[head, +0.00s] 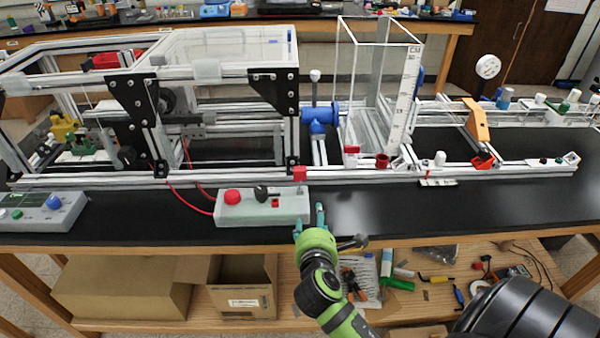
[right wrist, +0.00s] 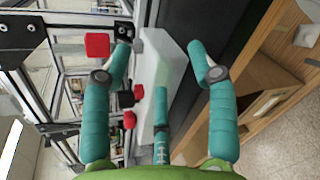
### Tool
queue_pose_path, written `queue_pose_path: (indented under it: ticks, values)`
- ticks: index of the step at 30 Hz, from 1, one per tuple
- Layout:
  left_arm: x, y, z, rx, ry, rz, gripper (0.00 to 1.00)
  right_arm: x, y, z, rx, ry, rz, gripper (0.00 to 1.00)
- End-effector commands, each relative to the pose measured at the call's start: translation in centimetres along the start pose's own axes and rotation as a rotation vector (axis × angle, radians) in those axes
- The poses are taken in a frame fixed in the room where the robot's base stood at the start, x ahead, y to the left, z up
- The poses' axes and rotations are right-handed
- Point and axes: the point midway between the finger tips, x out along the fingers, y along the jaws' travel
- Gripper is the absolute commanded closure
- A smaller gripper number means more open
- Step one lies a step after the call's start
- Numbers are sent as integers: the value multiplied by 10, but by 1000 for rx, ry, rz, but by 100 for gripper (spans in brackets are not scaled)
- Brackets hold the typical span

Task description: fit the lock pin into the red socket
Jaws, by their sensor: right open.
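My right gripper (head: 309,217) is at the front edge of the black bench top, just right of the white control box (head: 240,214). Its teal fingers are spread and empty. The right wrist view shows the open fingers (right wrist: 160,50) over the control box's end. A red square block (head: 300,173) sits on the frame's front rail above the gripper; it also shows in the right wrist view (right wrist: 97,45). A dark red round cup (head: 383,160) stands farther right. I cannot tell which is the red socket. No lock pin is clearly identifiable. My left gripper is not in view.
The box carries a red button (head: 232,197), a black knob (head: 262,192) and a small red piece (head: 275,202). Red wires run behind it. A clear tank (head: 378,85) and an orange bracket (head: 476,122) stand on the aluminium frame. The bench top (head: 420,215) right of the gripper is clear.

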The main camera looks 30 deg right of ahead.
Motion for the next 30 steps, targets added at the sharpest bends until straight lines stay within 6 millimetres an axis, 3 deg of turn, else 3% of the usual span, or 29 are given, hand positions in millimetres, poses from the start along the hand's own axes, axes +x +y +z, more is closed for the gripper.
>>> queue_pose_path:
  ticks: [6, 12, 30]
  values:
    - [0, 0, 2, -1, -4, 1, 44, 18, 47, 19, -478, -167, 135, 41]
    - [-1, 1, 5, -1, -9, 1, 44, 24, 74, 25, -754, -270, 185, 41]
    - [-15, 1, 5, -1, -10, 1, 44, 90, 87, 38, -785, -280, 189, 41]
